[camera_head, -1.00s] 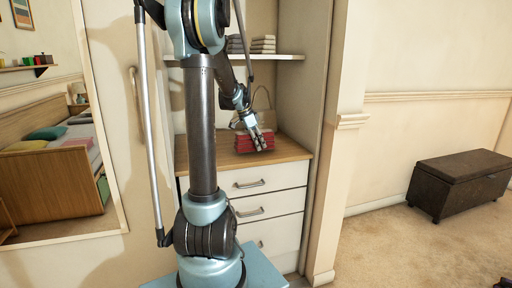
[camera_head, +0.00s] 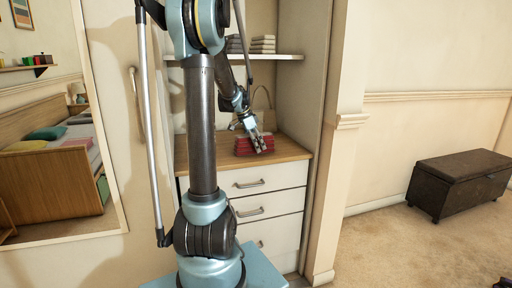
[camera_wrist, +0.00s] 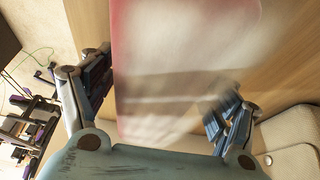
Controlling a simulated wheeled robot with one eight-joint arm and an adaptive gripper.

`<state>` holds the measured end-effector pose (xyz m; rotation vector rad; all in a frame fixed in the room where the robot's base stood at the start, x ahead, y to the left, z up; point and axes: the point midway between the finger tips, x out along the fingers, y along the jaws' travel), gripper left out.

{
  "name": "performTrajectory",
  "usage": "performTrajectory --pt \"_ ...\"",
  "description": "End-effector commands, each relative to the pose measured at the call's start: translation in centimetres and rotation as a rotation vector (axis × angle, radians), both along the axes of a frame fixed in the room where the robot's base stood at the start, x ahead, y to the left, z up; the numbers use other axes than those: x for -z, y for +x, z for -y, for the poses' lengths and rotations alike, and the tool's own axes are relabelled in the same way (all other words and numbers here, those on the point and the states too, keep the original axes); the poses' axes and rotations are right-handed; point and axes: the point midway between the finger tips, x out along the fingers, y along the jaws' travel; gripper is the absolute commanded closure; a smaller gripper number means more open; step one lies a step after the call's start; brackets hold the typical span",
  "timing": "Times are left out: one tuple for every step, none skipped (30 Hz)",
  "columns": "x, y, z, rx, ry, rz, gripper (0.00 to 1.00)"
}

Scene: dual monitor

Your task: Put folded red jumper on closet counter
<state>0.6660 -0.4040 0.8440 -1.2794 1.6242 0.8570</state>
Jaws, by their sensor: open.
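The folded red jumper (camera_head: 247,146) rests on the wooden closet counter (camera_head: 291,148), above the white drawers. My gripper (camera_head: 258,146) is at the jumper, its fingers angled down over the jumper's right part. In the wrist view my gripper (camera_wrist: 160,95) has its two fingers spread wide. A blurred pale and pinkish surface (camera_wrist: 180,50) lies between and beyond them, probably the jumper seen very close. I cannot tell from these views whether a finger touches the cloth.
A shelf (camera_head: 287,57) with folded grey cloths (camera_head: 263,44) hangs above the counter. A beige bag (camera_head: 262,112) stands behind my gripper. The closet's side wall (camera_head: 312,90) is close on the right. A dark storage bench (camera_head: 458,183) stands far right.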

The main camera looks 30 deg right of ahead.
Motion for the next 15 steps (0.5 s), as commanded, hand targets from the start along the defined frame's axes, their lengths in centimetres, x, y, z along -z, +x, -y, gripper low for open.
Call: performTrajectory --pt "-0.5 0.0 -0.3 -0.001 0.000 0.000 0.20" --pt "-0.9 0.1 -0.4 -0.002 0.000 -0.001 0.20" --pt "-1.5 0.1 -0.7 -0.002 0.000 -0.001 0.20" --pt "-2.0 0.2 -0.9 -0.003 0.000 -0.001 0.20" --pt "-2.5 0.2 -1.1 -0.003 0.000 -0.001 0.20" --pt "-3.2 0.3 -1.4 -0.002 0.000 -0.001 0.20" --pt "-3.8 0.3 -1.6 -0.002 0.000 -0.001 0.20" --pt "-4.3 0.4 -1.8 -0.001 0.000 0.000 0.20" --pt "-5.0 0.5 -2.1 -0.001 0.000 0.000 0.20" --pt "-5.6 0.5 -2.3 -0.002 0.000 -0.001 0.20" --pt "-6.1 0.6 -2.5 -0.002 0.000 -0.001 0.20" --pt "-6.8 0.7 -2.8 -0.003 0.000 0.000 0.20" --pt "-7.2 0.7 -3.0 -0.002 0.000 0.000 0.20" --pt "-7.7 0.7 -3.1 -0.002 0.000 0.000 0.20" --pt "-8.2 0.8 -3.4 -0.001 0.000 0.001 0.20"
